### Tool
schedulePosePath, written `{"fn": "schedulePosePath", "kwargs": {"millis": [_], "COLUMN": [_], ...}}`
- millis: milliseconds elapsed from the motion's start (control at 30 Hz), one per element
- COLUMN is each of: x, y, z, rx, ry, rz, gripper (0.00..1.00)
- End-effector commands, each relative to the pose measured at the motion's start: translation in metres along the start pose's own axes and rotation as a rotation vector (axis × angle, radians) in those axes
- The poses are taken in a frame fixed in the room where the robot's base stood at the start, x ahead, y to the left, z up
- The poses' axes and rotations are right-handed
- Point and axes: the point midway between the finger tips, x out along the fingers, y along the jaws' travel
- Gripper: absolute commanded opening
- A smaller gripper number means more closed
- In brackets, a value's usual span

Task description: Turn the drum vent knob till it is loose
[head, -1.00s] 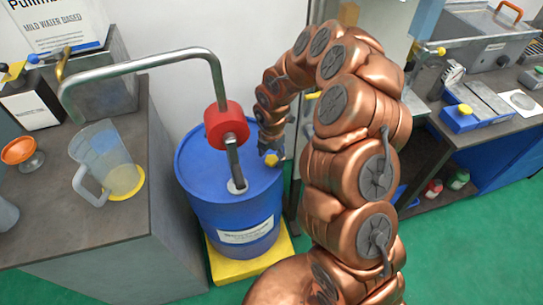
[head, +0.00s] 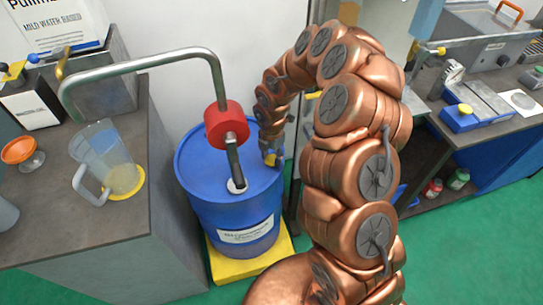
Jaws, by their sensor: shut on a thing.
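The blue drum (head: 205,172) stands upright on a yellow base, with a white label on its front. My gripper (head: 271,156) points down from the copper-coloured arm and is shut on the knob. Its fingertips are small in the view, and the far side of the knob is hidden.
A pump with a red body (head: 226,124) and a long bent grey pipe (head: 150,62) rises from the drum top, left of my gripper. A clear jug (head: 105,155) stands on the left bench. Another bench with a blue device (head: 470,118) is at right.

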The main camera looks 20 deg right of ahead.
Motion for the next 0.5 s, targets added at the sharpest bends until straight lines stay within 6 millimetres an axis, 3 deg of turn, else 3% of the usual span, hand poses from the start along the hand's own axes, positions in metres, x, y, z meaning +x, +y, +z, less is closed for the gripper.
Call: {"fn": "schedulePosePath", "kwargs": {"millis": [500], "x": [-0.0001], "y": [-0.0001], "z": [-0.0026], "rx": [-0.346], "ry": [0.005], "rz": [-0.001], "gripper": [0.1]}}
